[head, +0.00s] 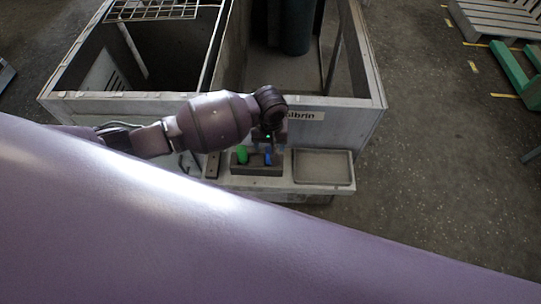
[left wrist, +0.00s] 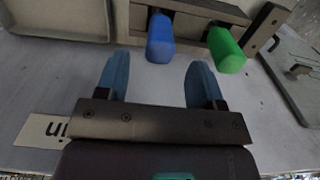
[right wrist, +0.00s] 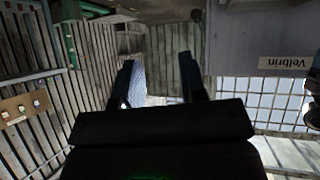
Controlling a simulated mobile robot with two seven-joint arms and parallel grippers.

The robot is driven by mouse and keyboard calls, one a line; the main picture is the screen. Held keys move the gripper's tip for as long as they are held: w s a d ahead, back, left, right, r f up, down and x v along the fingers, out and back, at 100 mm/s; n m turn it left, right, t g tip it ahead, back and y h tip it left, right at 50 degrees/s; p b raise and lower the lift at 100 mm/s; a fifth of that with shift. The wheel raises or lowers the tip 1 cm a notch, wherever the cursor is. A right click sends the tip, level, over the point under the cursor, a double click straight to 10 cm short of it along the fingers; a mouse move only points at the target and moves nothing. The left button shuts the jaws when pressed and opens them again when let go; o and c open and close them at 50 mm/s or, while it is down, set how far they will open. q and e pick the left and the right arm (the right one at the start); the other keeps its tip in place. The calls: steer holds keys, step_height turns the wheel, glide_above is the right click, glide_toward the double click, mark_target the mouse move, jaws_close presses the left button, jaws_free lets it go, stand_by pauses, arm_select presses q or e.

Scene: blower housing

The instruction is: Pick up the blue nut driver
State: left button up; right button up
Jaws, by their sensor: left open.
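The blue nut driver (head: 268,157) stands in a dark holder (head: 243,170) on the shelf at the front of the housing. In the left wrist view its blue handle (left wrist: 160,38) sticks out of the holder, beyond my left fingertips and between their lines. A green-handled tool (head: 242,154) stands beside it in the same holder; it also shows in the left wrist view (left wrist: 226,50). My left gripper (left wrist: 157,72) is open and empty, apart from the blue handle. In the head view it is over the holder, mostly hidden by its own wrist. My right gripper (right wrist: 160,75) is open and empty, away from the holder.
A shallow grey tray (head: 323,168) lies on the shelf right of the holder. The grey housing wall (head: 340,115) with a name label (head: 305,115) rises behind the shelf. My purple body hides the lower head view.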

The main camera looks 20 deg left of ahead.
mark_target(270, 150)
arm_select(q)
steer(key=shift+f, duration=0.65)
steer(key=f, duration=0.1)
steer(key=f+b, duration=0.1)
steer(key=f, duration=0.1)
steer(key=shift+s+f, duration=0.2)
steer(key=shift+f, duration=0.05)
steer(key=shift+f+b, duration=0.3)
steer(key=shift+f, duration=0.2)
steer(key=shift+r, duration=0.1)
steer(key=shift+c, duration=1)
steer(key=c, duration=0.7)
steer(key=shift+c, duration=1)
arm_select(e)
steer(key=shift+w+a+f, duration=0.1)
steer(key=shift+w+f, duration=0.2)
steer(key=shift+f, duration=0.1)
